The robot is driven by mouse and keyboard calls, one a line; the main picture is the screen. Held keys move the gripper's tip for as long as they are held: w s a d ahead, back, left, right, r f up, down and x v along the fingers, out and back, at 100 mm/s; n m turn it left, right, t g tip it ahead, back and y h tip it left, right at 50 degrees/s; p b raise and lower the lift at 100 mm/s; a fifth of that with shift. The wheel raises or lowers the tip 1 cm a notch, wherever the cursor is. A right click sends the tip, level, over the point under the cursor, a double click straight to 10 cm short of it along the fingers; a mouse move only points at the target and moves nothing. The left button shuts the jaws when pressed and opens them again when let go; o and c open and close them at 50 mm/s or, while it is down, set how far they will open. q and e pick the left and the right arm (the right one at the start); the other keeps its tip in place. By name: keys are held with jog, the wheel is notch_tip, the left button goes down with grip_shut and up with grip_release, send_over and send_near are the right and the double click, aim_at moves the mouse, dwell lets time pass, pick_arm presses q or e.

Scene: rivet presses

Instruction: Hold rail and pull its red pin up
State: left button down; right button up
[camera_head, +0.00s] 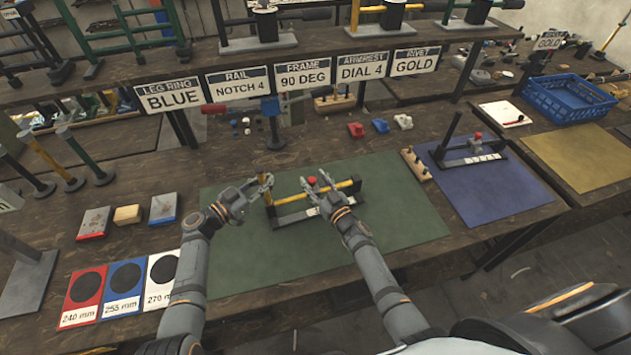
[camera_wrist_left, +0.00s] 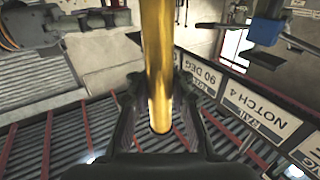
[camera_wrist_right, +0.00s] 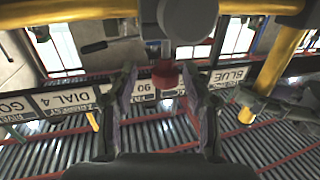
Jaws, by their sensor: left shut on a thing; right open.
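The yellow rail (camera_head: 335,189) lies over a dark stand with a white scale on the green mat. My left gripper (camera_head: 265,183) is at its left end, shut on a yellow bar of the rail (camera_wrist_left: 159,60), which shows between the fingers in the left wrist view. The red pin (camera_head: 311,181) stands up near the middle of the rail. My right gripper (camera_head: 318,187) is open beside the pin. In the right wrist view the red pin (camera_wrist_right: 165,73) sits between the spread fingertips; I cannot tell whether either touches it.
The green mat (camera_head: 400,215) has free room right of the stand. A blue mat (camera_head: 490,200) with another dark fixture lies further right. Small red, blue and white blocks (camera_head: 381,126) stand behind. The sign shelf (camera_head: 200,80) crosses above the back. Coloured size cards (camera_head: 125,280) lie at left.

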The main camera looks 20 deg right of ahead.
jog(key=v, duration=1.2)
